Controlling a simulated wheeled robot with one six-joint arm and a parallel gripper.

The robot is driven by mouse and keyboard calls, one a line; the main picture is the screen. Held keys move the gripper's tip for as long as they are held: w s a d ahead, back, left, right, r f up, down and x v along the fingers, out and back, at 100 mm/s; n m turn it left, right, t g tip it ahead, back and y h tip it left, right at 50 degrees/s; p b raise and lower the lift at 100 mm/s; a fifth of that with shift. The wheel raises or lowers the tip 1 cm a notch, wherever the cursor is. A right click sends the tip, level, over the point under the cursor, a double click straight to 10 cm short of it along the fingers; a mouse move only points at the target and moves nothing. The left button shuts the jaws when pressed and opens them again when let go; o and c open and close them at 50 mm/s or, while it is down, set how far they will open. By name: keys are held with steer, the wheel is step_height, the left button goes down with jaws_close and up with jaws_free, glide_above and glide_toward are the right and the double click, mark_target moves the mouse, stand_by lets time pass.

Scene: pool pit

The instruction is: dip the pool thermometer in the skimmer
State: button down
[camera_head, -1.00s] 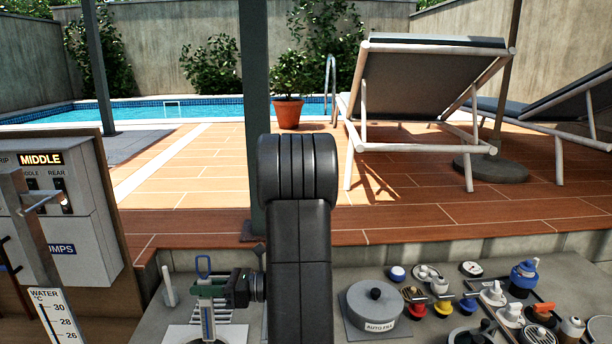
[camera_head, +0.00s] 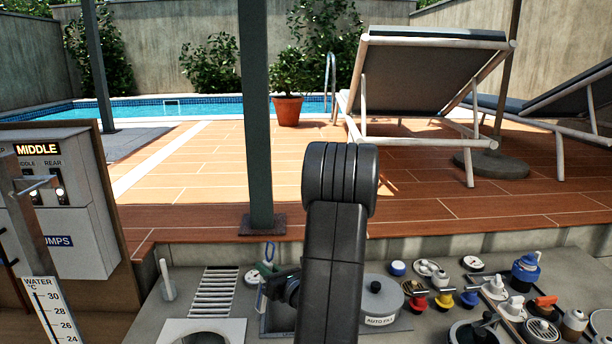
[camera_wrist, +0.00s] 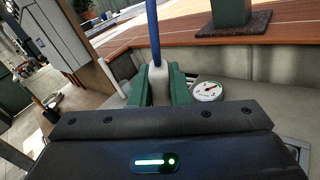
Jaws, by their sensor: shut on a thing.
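My gripper (camera_head: 272,277) is shut on the pool thermometer. Its green fingers (camera_wrist: 158,88) hold the white body of the thermometer (camera_wrist: 158,72) from both sides in the wrist view, with a blue stem rising above it. A white square plate with a round opening (camera_head: 179,328), seemingly the skimmer, lies at the bottom edge, left of and nearer than my gripper. The opening is partly cut off.
A slatted grate (camera_head: 215,291) lies behind the plate, with an upright white peg (camera_head: 167,280) to its left. The round AUTO FILL lid (camera_head: 382,298) is right of my arm. Several valves and knobs crowd the right. A pump panel (camera_head: 75,210) stands at left.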

steer(key=w+d+f+m+t+h, duration=0.1)
steer(key=d+f+m+t+h, duration=0.1)
steer(key=d, duration=0.3)
steer(key=w+d+f+m+t+h+b, duration=0.1)
steer(key=d+f+m+h, duration=0.2)
steer(key=d+h, duration=0.1)
steer(key=shift+w+d+f+t+h, duration=0.25)
steer(key=shift+w+d+t+h, duration=0.15)
steer(key=shift+d, duration=0.25)
